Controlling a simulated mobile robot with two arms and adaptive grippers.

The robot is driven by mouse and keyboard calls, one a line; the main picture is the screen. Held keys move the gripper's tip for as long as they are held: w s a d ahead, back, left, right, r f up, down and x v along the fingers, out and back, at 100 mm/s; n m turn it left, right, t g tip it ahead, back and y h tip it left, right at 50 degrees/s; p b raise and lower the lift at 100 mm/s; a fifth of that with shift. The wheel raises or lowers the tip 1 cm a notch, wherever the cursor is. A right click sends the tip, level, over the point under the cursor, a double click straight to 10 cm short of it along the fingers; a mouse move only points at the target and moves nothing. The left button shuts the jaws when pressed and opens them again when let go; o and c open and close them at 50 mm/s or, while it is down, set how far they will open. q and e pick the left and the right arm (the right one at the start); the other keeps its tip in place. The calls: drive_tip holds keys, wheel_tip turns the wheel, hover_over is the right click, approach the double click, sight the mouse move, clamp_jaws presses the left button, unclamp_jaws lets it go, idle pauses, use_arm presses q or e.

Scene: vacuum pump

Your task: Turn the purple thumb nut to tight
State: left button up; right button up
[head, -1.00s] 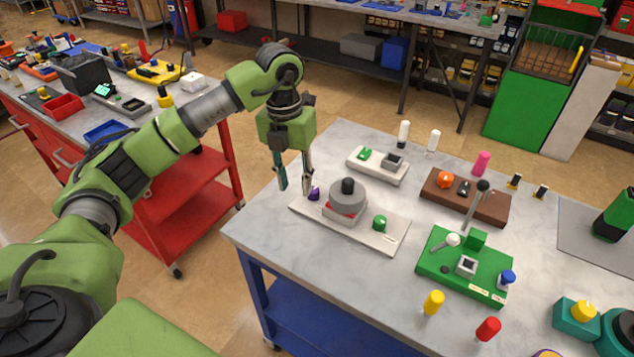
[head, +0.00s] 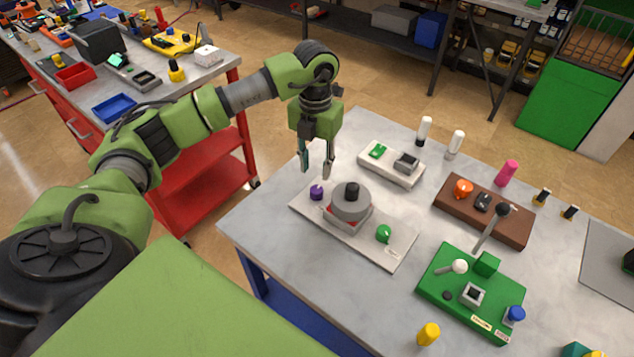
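The purple thumb nut (head: 317,192) sits at the left end of a pale base plate (head: 396,250). On the same plate stand a grey round pump body (head: 351,205) with a black knob on top and a green knob (head: 384,233) to its right. My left gripper (head: 316,174) points down above and just behind the purple nut. Its two fingers are apart, with nothing seen between them, and the nut shows clear below them. My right gripper is not in view.
Behind the pump stands a white board (head: 391,164) with a green piece and a grey switch. A brown block (head: 484,211) and a green board (head: 470,293) with levers stand to the right. The table's left front corner is clear.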

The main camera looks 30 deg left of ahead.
sight(317, 188)
use_arm(q)
wheel_tip(317, 188, down, 4)
drive_tip(key=shift+w+r+p, duration=0.1)
drive_tip(key=shift+w+p, duration=0.05)
drive_tip(key=shift+p, duration=0.35)
wheel_tip(317, 188, down, 4)
drive_tip(key=shift+w+f+p, duration=0.1)
drive_tip(key=shift+f+p, duration=0.05)
drive_tip(key=shift+p, duration=0.35)
drive_tip(key=shift+f, duration=0.2)
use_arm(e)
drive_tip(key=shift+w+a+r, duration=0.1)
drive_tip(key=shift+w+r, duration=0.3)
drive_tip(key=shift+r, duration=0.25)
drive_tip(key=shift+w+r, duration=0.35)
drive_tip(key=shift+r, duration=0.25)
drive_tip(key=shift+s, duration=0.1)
use_arm(q)
drive_tip(key=c, duration=0.8)
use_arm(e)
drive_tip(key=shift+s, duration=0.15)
